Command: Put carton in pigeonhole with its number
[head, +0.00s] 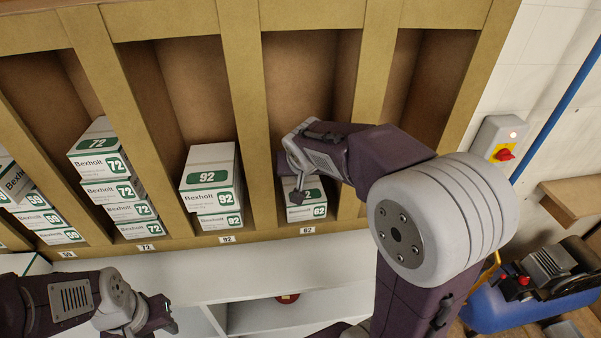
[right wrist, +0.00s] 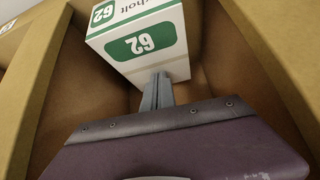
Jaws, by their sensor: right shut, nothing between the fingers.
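A white and green carton numbered 62 (head: 304,199) stands in the pigeonhole whose label (head: 308,230) reads 62. It also shows in the right wrist view (right wrist: 140,38), with its 62 face towards the camera. My right gripper (head: 292,190) is at this pigeonhole, in front of the carton. In the right wrist view its fingers (right wrist: 157,88) are shut and empty, close to the carton's lower edge; I cannot tell whether they touch it. My left gripper (head: 160,318) is low at the left, below the shelf, and its fingers are too small to read.
Pigeonholes to the left hold stacked cartons numbered 92 (head: 210,185), 72 (head: 103,165) and 59 (head: 40,218). The pigeonhole at the far right (head: 430,80) looks empty. A switch box (head: 497,138) is on the tiled wall, and a blue compressor (head: 510,300) stands at lower right.

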